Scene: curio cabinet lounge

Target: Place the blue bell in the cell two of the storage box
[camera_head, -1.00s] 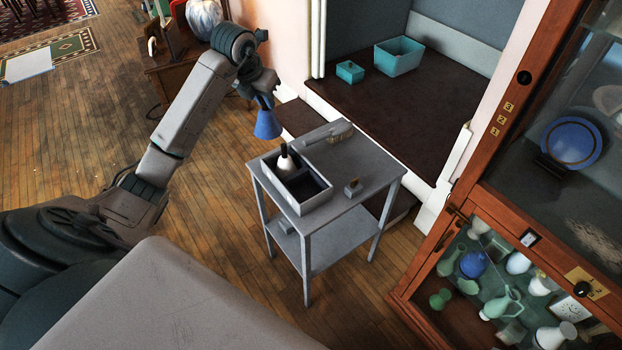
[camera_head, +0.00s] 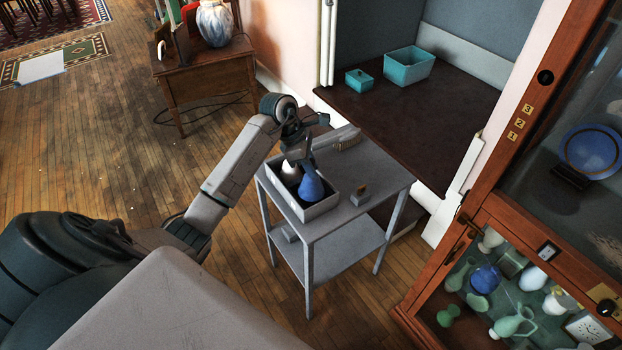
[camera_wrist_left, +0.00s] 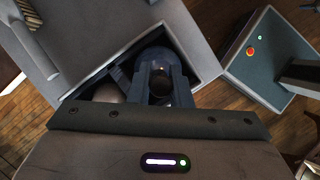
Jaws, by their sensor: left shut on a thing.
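The blue bell (camera_head: 311,187) is held by my left gripper (camera_head: 304,162), which is shut on its top. The bell is mouth down, within the outline of the storage box (camera_head: 322,208), in the compartment on the near right side. It also shows in the left wrist view (camera_wrist_left: 158,62), between the fingers and inside the box walls. I cannot tell whether it touches the box floor. A white bell (camera_head: 290,172) stands in the other compartment, partly hidden by my gripper. My right gripper is not in view.
The box stands on a grey two-tier side table (camera_head: 378,178). A brush (camera_head: 343,136) and a small block (camera_head: 359,195) lie on its top. A glass cabinet (camera_head: 500,262) with vases stands at right. Teal boxes (camera_head: 408,68) sit on a dark shelf behind.

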